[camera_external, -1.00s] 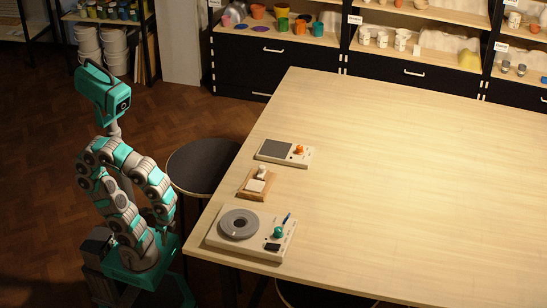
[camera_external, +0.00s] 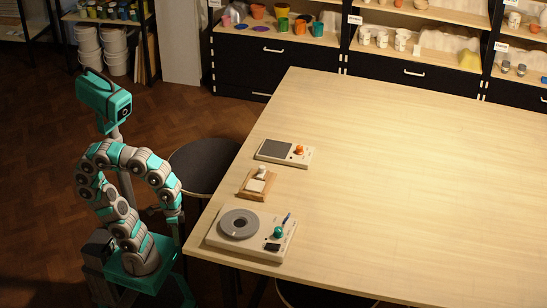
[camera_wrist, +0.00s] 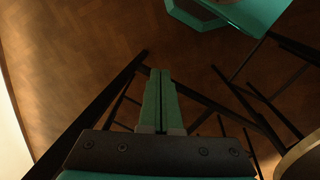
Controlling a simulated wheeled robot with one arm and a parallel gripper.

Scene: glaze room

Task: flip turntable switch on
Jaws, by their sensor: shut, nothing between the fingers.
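The turntable (camera_external: 219,242) is a pale box near the table's front left corner, with a round grey platter (camera_external: 239,223).
A round dark stool (camera_external: 204,165) stands by the table's left edge. The rest of the tabletop (camera_external: 420,190) is clear.

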